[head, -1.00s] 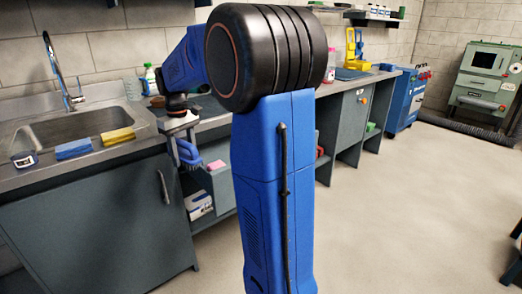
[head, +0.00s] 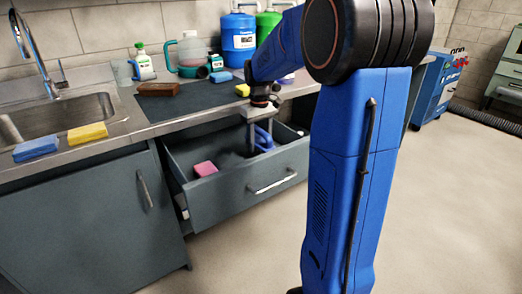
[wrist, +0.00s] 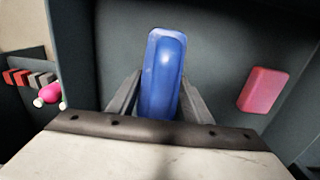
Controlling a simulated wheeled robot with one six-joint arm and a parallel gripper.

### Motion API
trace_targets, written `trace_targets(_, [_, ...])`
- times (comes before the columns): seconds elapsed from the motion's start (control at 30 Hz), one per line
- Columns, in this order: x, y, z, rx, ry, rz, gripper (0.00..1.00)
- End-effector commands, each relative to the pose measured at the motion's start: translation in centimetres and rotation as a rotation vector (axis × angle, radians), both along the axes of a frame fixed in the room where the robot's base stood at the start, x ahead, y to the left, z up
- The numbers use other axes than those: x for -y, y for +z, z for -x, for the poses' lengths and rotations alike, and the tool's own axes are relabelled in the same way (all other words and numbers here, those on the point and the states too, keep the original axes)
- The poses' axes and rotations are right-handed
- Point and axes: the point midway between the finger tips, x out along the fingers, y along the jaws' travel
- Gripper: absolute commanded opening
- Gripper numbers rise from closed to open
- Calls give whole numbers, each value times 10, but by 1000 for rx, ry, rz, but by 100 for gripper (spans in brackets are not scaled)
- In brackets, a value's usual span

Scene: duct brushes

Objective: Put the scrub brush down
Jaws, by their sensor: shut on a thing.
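The scrub brush, with a blue looped handle (head: 263,140), is held in my gripper (head: 256,128), low at the open drawer (head: 245,188) under the counter. In the wrist view the blue handle (wrist: 163,75) stands between the two grey fingers of my gripper (wrist: 158,100), which are shut on it. The brush's underside is hidden, so I cannot tell whether it touches the drawer floor. A pink sponge (head: 205,169) lies in the drawer to the left of the brush; it is at the right in the wrist view (wrist: 263,90).
The drawer's front has a metal handle (head: 272,184). On the counter are a dark mat (head: 190,102), a brown block (head: 158,89), a yellow sponge (head: 87,132), a blue sponge (head: 36,149), and bottles and jugs at the back. A sink (head: 55,122) is at left.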

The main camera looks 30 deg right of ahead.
Motion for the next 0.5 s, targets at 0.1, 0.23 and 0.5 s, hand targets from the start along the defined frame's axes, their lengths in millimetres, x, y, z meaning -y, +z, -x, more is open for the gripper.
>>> trace_targets(0.1, [0, -10, 1, -3, 0, -1, 24])
trace_targets(0.23, [0, -27, 1, -3, 0, -1, 24])
trace_targets(0.5, [0, -37, 0, 0, 0, 0, 24])
